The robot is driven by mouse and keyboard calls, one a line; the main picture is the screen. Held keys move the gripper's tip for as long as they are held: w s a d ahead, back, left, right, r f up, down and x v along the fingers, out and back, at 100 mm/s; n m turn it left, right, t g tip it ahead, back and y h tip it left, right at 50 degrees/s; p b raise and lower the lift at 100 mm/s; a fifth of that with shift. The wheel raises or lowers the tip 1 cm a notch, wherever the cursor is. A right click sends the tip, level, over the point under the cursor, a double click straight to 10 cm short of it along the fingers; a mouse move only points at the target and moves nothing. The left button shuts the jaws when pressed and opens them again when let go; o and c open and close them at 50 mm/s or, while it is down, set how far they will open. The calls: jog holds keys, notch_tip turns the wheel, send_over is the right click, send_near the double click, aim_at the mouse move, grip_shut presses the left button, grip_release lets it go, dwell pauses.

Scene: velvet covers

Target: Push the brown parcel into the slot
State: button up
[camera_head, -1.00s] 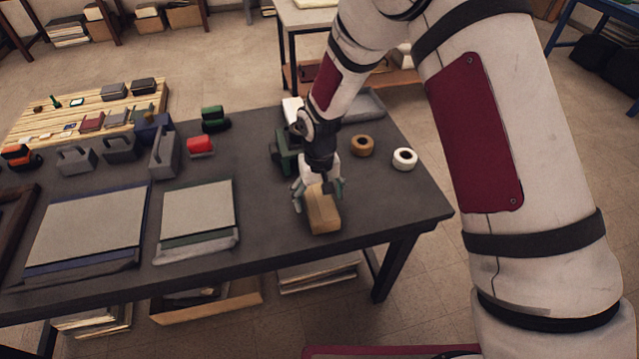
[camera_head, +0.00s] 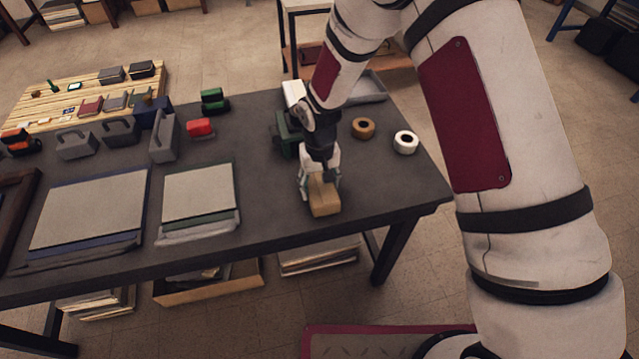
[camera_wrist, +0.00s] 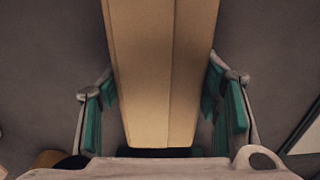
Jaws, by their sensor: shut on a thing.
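The brown parcel (camera_head: 324,200) is a tan box near the front right of the dark table, at the gripper's fingers. In the wrist view the parcel (camera_wrist: 165,65) runs lengthwise between the green finger pads. My gripper (camera_head: 319,186) points down and is shut on the parcel, one finger on each side. The fingers also show in the wrist view (camera_wrist: 162,92). The parcel looks low, at or close to the tabletop; I cannot tell whether it touches. I cannot make out a slot in either view.
A dark green device (camera_head: 284,135) stands just behind my gripper. A brown tape roll (camera_head: 363,128) and a white roll (camera_head: 405,142) lie to the right. A red block (camera_head: 200,127) and flat grey-topped stacks (camera_head: 92,212) are to the left. The tabletop between the stacks and parcel is clear.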

aim_at(317, 175)
jog(key=shift+w, duration=0.1)
jog(key=shift+w+a+b, duration=0.25)
jog(key=shift+w+b, duration=0.3)
jog(key=shift+w, duration=0.15)
jog(key=shift+w+a+b, duration=0.2)
jog(key=shift+w+b, duration=0.35)
jog(key=shift+w, duration=0.1)
jog(key=shift+w+a+b, duration=0.25)
jog(key=shift+w+b, duration=0.35)
jog(key=shift+w, duration=0.2)
jog(key=shift+w+a+b, duration=0.2)
jog(key=shift+w+b, duration=0.4)
jog(key=shift+w, duration=0.15)
jog(key=shift+w+a+b, duration=0.25)
jog(key=shift+w+b, duration=0.35)
jog(key=shift+w, duration=0.2)
jog(key=o, duration=1.5)
